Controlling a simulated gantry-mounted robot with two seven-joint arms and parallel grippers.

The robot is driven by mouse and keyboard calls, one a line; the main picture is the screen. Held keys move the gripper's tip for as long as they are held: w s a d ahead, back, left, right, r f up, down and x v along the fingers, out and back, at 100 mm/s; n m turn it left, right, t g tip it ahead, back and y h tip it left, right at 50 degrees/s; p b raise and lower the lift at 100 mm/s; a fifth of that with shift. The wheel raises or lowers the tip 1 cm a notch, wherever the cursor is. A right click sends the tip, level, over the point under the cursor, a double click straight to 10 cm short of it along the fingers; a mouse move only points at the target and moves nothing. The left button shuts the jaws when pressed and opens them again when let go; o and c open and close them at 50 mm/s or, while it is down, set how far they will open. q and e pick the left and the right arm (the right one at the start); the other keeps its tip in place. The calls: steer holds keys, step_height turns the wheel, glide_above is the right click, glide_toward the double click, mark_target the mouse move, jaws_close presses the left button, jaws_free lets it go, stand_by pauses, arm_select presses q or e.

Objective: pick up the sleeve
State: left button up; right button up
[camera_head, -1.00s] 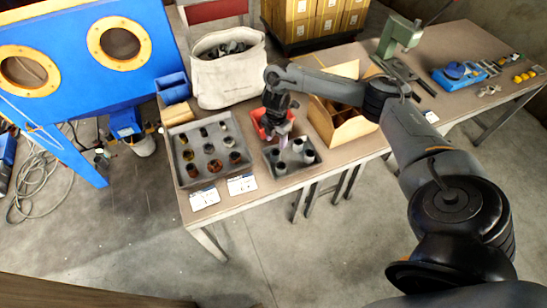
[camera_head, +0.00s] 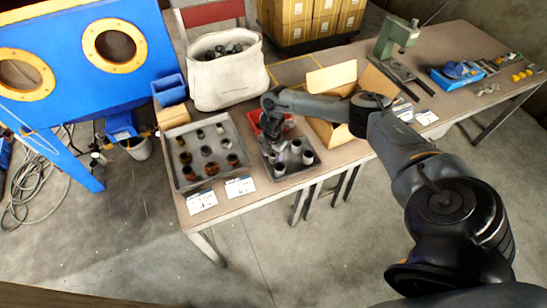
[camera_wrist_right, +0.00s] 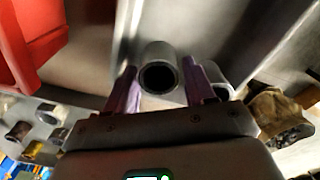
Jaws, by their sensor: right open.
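Several grey sleeves stand in a small dark tray (camera_head: 290,178) near the front edge of the bench; one sleeve (camera_head: 308,157) is at its right side. My right gripper (camera_head: 277,150) is low over the left part of this tray. In the right wrist view, its two purple fingers (camera_wrist_right: 160,88) are open. A grey hollow sleeve (camera_wrist_right: 160,70) shows between them, its round open end facing the camera. Contact with the fingers cannot be told. Another sleeve (camera_wrist_right: 217,78) is just beside the right finger. My left gripper is not in view.
A red bin (camera_head: 254,121) sits close behind the small tray; it is also near in the right wrist view (camera_wrist_right: 40,35). A larger grey tray (camera_head: 176,160) of parts is to the left. An open cardboard box (camera_head: 332,135) stands to the right. A white sack (camera_head: 225,85) is behind.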

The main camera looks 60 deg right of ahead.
steer(key=shift+f, duration=0.15)
steer(key=c, duration=0.9)
